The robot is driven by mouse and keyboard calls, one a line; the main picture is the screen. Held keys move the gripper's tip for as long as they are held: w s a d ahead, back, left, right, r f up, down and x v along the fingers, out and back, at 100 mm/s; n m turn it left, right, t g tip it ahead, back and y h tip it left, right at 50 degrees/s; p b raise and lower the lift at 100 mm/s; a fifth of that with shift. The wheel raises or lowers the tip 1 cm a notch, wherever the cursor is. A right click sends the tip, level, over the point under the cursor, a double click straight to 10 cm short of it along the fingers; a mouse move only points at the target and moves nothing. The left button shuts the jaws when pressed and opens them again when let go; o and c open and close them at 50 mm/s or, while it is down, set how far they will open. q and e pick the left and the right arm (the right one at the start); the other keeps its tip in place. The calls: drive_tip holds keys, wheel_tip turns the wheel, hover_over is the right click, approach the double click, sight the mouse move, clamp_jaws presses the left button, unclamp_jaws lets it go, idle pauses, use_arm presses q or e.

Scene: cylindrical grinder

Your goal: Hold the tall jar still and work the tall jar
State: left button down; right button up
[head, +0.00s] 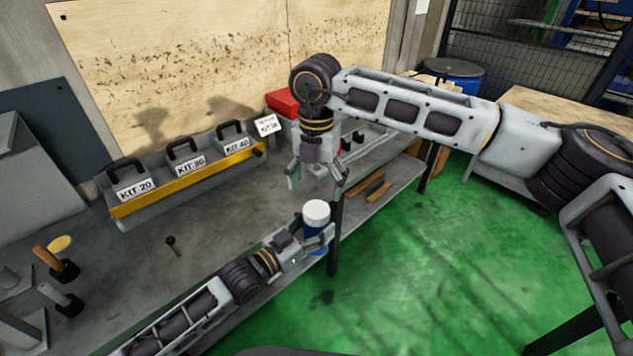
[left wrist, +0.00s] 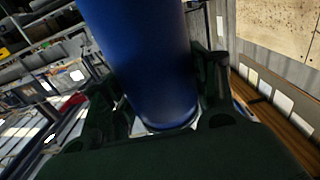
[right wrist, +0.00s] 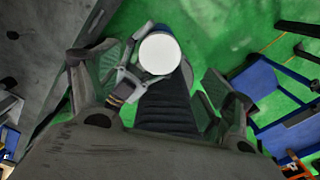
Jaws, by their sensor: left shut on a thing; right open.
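The tall jar is blue with a white lid (head: 316,209), upright at the workbench's front edge in the head view. My left gripper (head: 318,240) is shut around the jar's blue body, which fills the middle of the left wrist view (left wrist: 140,60). My right gripper (head: 317,183) points down above the jar, open and empty, its fingers apart. In the right wrist view the white lid (right wrist: 159,54) lies between and beyond the open fingers, not touched by them. The jar's lower part is partly hidden by the left gripper.
The grey workbench (head: 215,225) carries a tray with a yellow front (head: 190,178) holding kits labelled 20, 30 and 40. A red box (head: 282,103) stands at the back. Hammer-like tools (head: 62,300) lie at the left. Green floor (head: 430,270) is clear at the right.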

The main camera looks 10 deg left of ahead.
sight(317, 209)
drive_tip(key=shift+m, duration=0.5)
drive_tip(key=shift+f, duration=0.15)
drive_tip(key=shift+f, duration=3.9)
drive_tip(key=shift+c, duration=0.3)
drive_tip(key=c, duration=1)
